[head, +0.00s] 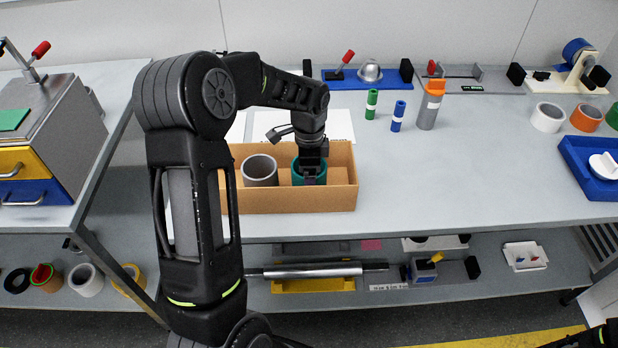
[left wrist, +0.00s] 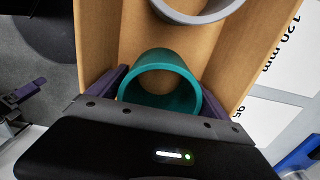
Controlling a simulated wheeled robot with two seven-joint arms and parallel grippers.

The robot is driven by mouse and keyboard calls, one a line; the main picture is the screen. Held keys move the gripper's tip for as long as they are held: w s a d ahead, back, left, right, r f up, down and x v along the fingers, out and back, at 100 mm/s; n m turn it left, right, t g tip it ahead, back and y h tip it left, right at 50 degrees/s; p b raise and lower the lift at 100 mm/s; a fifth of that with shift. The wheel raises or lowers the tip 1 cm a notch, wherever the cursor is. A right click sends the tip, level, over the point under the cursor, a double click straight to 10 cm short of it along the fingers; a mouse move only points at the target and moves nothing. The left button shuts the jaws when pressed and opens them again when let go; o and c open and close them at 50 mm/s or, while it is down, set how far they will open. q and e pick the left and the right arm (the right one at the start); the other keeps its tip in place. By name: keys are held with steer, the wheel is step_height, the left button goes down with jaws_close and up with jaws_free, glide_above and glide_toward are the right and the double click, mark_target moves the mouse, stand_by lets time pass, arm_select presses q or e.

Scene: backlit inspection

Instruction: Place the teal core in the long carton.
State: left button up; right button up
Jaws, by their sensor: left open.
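The teal core (head: 297,173) stands upright inside the long cardboard carton (head: 290,201), in its right part in the head view. A grey core (head: 260,180) stands in the carton to its left. My left gripper (head: 310,180) reaches down into the carton at the teal core. In the left wrist view the gripper's (left wrist: 160,85) dark fingers are open, one on each side of the teal core (left wrist: 167,98); I cannot tell whether they touch it. The grey core (left wrist: 190,18) shows at the top there.
Blue (head: 397,116) and green (head: 371,104) cylinders and a grey bottle with an orange top (head: 430,106) stand behind, right of the carton. White (head: 547,117) and orange (head: 586,118) rings and a blue tray (head: 590,168) lie far right. The middle right of the table is clear.

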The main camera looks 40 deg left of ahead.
arm_select(q)
step_height(320, 180, up, 11)
steer(key=shift+r+b, duration=0.2)
steer(key=shift+b, duration=0.1)
stand_by(0.8)
